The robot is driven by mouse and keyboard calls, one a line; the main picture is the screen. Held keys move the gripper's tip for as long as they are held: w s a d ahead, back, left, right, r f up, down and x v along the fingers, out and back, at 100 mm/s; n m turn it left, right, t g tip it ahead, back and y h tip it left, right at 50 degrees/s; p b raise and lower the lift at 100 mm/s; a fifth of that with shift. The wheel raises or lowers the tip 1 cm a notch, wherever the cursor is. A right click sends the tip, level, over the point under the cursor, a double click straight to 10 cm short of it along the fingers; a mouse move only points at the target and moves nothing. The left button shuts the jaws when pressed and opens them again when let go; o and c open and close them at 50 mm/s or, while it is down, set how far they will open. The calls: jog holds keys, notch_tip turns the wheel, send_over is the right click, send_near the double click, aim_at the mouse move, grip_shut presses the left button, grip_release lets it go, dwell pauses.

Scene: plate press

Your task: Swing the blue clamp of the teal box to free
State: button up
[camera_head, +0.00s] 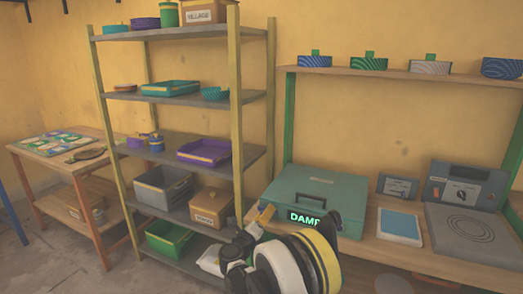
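The teal box (318,186) stands on the wooden bench at the right, its lid down and a dark handle on top. A dark display (305,218) on its front shows green letters, "DAMP" as far as I can read. A small yellow-orange piece (264,215) shows at the box's front left corner. I cannot make out a blue clamp; my arm covers much of the box's front. My gripper (236,252) is dark and low in front of the box's left side. Its fingers are too small and overlapped to tell open from shut.
A blue-and-white pad (399,226), a small grey device (397,188) and a grey machine with a dial (466,186) stand right of the box. A shelf rack (235,110) with trays and bins stands close on the left. A wall shelf (410,74) hangs above the box.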

jog(key=m, duration=0.3)
jog(key=p+v, duration=0.4)
jog(key=v, duration=0.7)
jog(key=w+d+r+n+t+y, duration=0.1)
jog(key=r+n+y, duration=0.3)
jog(key=r, duration=1)
jog(key=w+d+r+n+t+y, duration=0.1)
jog(key=r+n+y, duration=0.4)
jog(key=r, duration=1)
jog(key=shift+w+d+n+t, duration=0.35)
jog(key=shift+w+n, duration=0.25)
jog(key=shift+n, duration=0.6)
